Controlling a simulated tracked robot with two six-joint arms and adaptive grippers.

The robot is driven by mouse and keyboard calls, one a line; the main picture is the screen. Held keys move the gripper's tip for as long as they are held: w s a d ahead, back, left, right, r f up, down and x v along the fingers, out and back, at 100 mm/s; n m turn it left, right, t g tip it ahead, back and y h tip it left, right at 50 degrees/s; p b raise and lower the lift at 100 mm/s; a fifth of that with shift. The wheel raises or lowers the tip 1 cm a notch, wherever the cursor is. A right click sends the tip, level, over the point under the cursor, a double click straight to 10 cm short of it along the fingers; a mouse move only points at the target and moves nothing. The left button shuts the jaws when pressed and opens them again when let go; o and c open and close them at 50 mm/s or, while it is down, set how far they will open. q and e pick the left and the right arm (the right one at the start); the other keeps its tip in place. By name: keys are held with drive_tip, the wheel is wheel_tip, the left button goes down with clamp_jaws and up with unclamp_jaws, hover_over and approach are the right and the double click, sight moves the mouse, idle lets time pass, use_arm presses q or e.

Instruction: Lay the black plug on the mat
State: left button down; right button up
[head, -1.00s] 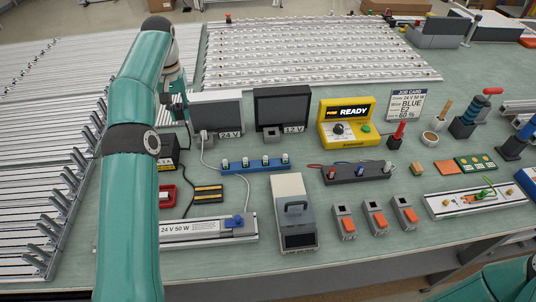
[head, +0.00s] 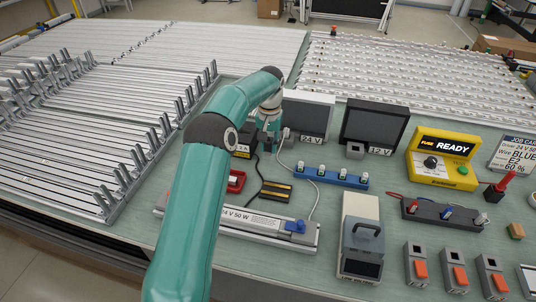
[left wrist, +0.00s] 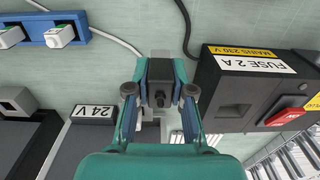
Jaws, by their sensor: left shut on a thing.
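My left gripper (head: 268,137) is between the fuse box (head: 243,146) and the 24 V panel (head: 308,112). In the left wrist view my left gripper (left wrist: 160,72) is shut, its two blue fingertips on either side of a small black block, the black plug (left wrist: 160,84). The plug is partly hidden by the fingers, and in the head view I cannot make it out. A flat dark piece with yellow stripes (head: 276,191), possibly the mat, lies on the bench in front of the fuse box. My right gripper is not in view.
A black cable (left wrist: 186,28) runs close beside my left gripper. A white plug (head: 286,133) with a pale cable sits at the 24 V panel. A red tray (head: 236,181), a blue socket strip (head: 332,177) and the driver rail (head: 262,226) surround the striped piece.

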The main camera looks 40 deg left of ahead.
sight(269, 154)
use_arm(q)
drive_tip(key=shift+f, duration=2.05)
drive_tip(key=shift+f, duration=0.15)
drive_tip(key=c, duration=1)
unclamp_jaws()
wheel_tip(269, 154, up, 12)
drive_tip(key=shift+d+r+p, duration=0.15)
drive_tip(key=shift+r+p, duration=0.05)
drive_tip(key=shift+p, duration=0.35)
